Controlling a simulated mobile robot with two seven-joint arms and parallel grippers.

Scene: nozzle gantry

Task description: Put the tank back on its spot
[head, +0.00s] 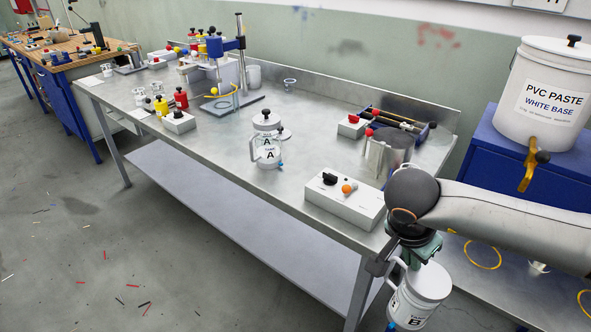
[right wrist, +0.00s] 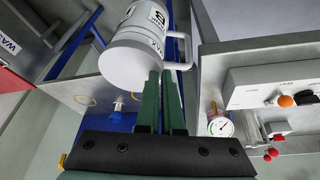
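A white tank labelled B (head: 425,287) hangs in front of the table's right end in the head view. My right gripper (head: 412,256) is above it, at its handle. The tank also shows in the right wrist view (right wrist: 130,62), where the green fingers of the right gripper (right wrist: 160,88) close on its handle. Another white tank, labelled A (head: 268,146), stands upright on the metal table (head: 225,160). Yellow rings (head: 482,252) are marked on the surface at the lower right; one is partly cut off by the picture edge. My left gripper is not in view.
A white control box (head: 343,203) with an orange knob sits near the table's front edge, close to my right arm. A large PVC paste bucket (head: 550,95) stands on a blue cabinet at right. The floor in front is open.

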